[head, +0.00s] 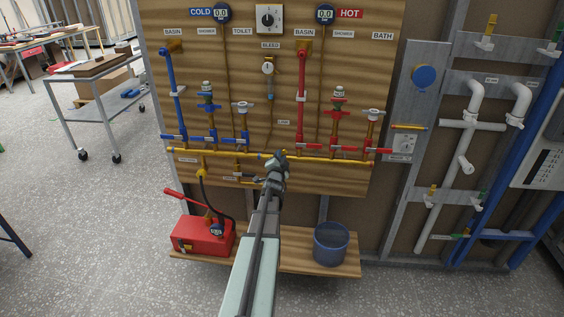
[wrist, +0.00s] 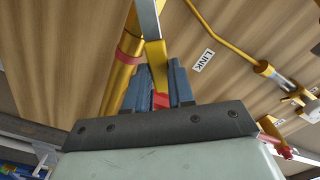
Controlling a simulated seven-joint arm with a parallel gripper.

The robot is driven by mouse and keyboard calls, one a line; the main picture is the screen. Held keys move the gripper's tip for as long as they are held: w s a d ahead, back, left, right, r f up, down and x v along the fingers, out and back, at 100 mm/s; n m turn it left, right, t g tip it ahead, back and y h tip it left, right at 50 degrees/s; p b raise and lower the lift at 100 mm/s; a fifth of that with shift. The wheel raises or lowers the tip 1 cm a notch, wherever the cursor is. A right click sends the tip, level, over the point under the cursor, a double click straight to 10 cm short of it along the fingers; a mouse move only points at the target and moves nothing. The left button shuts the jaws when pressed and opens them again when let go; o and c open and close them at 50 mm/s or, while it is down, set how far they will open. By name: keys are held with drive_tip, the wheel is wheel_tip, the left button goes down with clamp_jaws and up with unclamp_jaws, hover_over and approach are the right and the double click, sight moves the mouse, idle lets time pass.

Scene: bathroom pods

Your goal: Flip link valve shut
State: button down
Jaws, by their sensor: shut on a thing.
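The link valve is mostly hidden behind my gripper in the head view, on the yellow horizontal pipe (head: 222,153) low on the wooden board. My gripper (head: 279,158) is at that pipe, below the small LINK label. In the wrist view, a lever (wrist: 154,52) with a grey metal arm and a yellow end reaches down between the two dark fingers of my gripper (wrist: 160,85). The gripper is shut on this yellow end. A small red patch shows between the fingers. The yellow pipe (wrist: 122,72) with a reddish band runs just left of the lever. The LINK label (wrist: 202,61) is to the right.
Blue cold pipes (head: 171,95) stand on the left, red hot pipes (head: 301,95) on the right. A red pump box (head: 203,237) with a hose and a blue bucket (head: 331,244) stand on the low shelf, either side of my arm. White pipes (head: 466,125) are farther right.

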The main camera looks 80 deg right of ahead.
drive_tip(key=shift+w+r+n, duration=0.45)
drive_tip(key=shift+w+n, duration=0.4)
drive_tip(key=shift+n, duration=0.9)
drive_tip(key=shift+w+r+n, duration=0.4)
drive_tip(key=shift+w+n, duration=0.5)
drive_tip(key=shift+n, duration=0.9)
drive_tip(key=shift+w+r+n, duration=0.45)
drive_tip(key=shift+w+n, duration=0.4)
drive_tip(key=shift+n, duration=0.9)
drive_tip(key=c, duration=1)
unclamp_jaws()
drive_tip(key=shift+o, duration=0.2)
drive_tip(key=shift+a, duration=0.1)
drive_tip(key=a, duration=1.3)
drive_tip(key=shift+a, duration=0.35)
